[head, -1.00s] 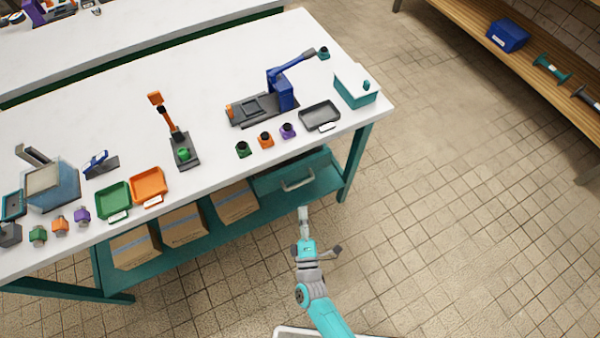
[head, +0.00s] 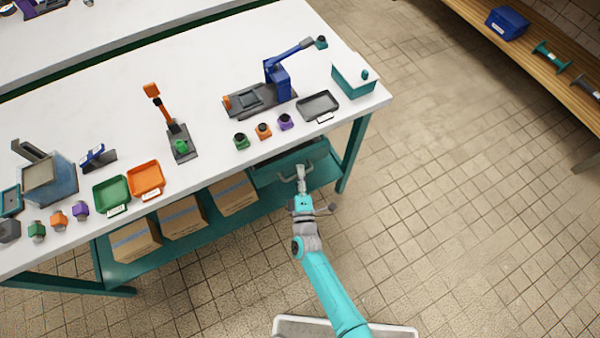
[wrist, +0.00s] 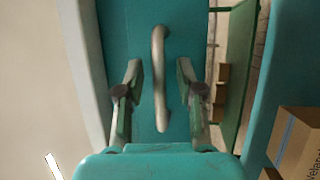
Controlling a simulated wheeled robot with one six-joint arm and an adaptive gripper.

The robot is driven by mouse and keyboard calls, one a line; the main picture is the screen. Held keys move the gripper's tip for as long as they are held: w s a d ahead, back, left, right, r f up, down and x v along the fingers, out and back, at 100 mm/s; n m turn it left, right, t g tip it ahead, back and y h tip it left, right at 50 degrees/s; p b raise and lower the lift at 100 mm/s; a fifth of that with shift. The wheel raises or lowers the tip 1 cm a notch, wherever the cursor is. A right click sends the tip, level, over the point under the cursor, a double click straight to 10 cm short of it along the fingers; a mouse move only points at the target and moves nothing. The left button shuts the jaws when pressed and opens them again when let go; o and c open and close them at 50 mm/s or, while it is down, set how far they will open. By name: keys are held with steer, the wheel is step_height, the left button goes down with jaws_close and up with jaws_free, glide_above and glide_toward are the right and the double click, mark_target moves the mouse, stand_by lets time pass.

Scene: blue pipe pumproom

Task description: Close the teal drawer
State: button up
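The teal drawer (head: 262,178) is under the right end of the white workbench. A dark strip shows between its front and the worktop, so it seems partly pulled out; my arm hides part of it. Its front (wrist: 120,30) fills the upper middle of the wrist view, with a pale bar handle (wrist: 159,80) on it. My gripper (head: 302,170) is at the drawer front. In the wrist view my gripper (wrist: 160,103) is open, with one finger on each side of the handle and a gap to both. Contact cannot be told.
Cardboard boxes (head: 183,217) stand on the shelf left of the drawer, and a bench leg (head: 353,155) is to its right. The worktop (head: 210,70) carries trays, small coloured parts and devices. The tiled floor (head: 440,220) on the right is clear.

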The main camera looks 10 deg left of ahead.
mark_target(294, 166)
steer(key=shift+w, duration=0.1)
jaws_close()
steer(key=shift+w+a, duration=0.1)
steer(key=shift+w+a, duration=0.6)
steer(key=shift+w, duration=0.25)
steer(key=shift+w+a, duration=0.55)
steer(key=shift+w, duration=0.25)
jaws_free()
steer(key=shift+w, duration=0.1)
